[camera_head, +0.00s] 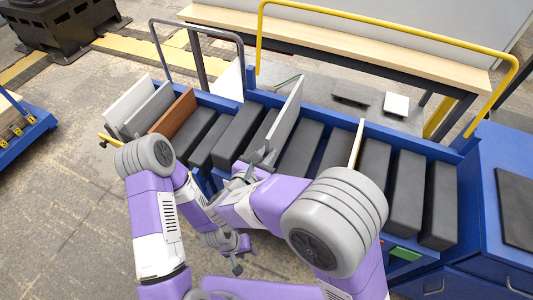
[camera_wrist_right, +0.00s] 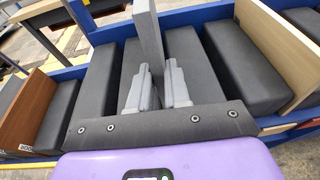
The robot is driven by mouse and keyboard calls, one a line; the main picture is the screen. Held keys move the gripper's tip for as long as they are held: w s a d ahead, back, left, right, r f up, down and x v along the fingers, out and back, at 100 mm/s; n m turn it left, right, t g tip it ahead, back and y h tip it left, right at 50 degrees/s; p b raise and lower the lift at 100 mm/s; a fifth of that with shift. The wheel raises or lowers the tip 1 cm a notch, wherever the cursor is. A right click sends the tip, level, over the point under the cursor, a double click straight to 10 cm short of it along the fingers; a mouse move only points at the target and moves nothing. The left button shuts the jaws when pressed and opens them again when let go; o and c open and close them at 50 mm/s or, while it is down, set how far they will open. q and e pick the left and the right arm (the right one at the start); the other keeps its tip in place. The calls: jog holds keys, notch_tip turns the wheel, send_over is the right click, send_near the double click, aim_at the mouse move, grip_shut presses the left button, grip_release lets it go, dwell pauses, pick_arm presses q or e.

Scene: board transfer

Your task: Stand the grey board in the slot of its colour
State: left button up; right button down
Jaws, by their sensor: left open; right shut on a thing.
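The grey board (camera_head: 285,116) stands on edge, roughly upright, among the black padded blocks of the blue rack (camera_head: 329,97). My right gripper (camera_head: 262,157) is shut on the near end of this board. In the right wrist view the grey board (camera_wrist_right: 148,38) rises between the two fingers (camera_wrist_right: 156,92), with black blocks on both sides. Its lower edge is hidden, so I cannot tell how deep it sits. My left gripper (camera_head: 236,262) is open and empty, low in front of the rack and apart from the board.
A white board (camera_head: 128,102), another grey board (camera_head: 150,108) and a brown board (camera_head: 176,110) stand at the rack's left end. A pale wooden board (camera_head: 357,140) stands farther right. Grey (camera_head: 196,22) and yellow (camera_head: 385,22) rails rise behind. Open floor lies at left.

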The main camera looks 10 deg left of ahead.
notch_tip(320, 180, down, 9)
jog(key=b, duration=0.1)
jog(key=shift+b, duration=0.4)
dwell(0.5)
jog(key=shift+f, duration=0.1)
jog(key=c, duration=1)
grip_release()
jog(key=shift+f, duration=0.1)
jog(key=shift+s+a, duration=0.15)
jog(key=shift+s, duration=0.2)
jog(key=p+v, duration=0.1)
jog(key=v, duration=0.2)
jog(key=p+v, duration=0.1)
jog(key=v, duration=0.2)
jog(key=shift+w+r, duration=0.1)
jog(key=shift+r, duration=0.1)
jog(key=shift+s+a+r, duration=0.15)
jog(key=shift+s, duration=0.4)
jog(key=shift+w, duration=0.1)
